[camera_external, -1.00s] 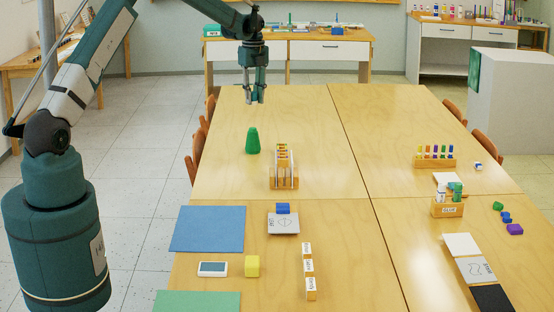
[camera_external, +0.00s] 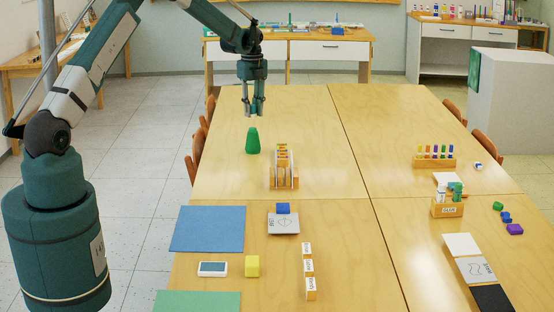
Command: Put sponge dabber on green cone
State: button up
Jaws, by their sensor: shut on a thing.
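The green cone (camera_external: 252,141) stands upright on the left table, near its left edge. My gripper (camera_external: 253,108) points down above and just behind the cone in the picture, apart from it. It is shut on a small pale thing (camera_external: 252,115) between its fingertips, likely the sponge dabber. The held thing is too small to make out clearly, and the fingers hide part of it.
A wooden rack (camera_external: 283,170) with coloured items stands right of the cone. A blue sheet (camera_external: 208,229), a yellow block (camera_external: 252,266) and labelled blocks (camera_external: 308,270) lie nearer the camera.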

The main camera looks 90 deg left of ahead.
aim_at(253, 128)
jog(key=shift+f, duration=0.35)
jog(key=shift+f, duration=1.85)
jog(key=shift+f, duration=0.2)
jog(key=o, duration=0.8)
jog(key=shift+r, duration=0.15)
notch_tip(253, 128, up, 12)
jog(key=shift+r, duration=0.1)
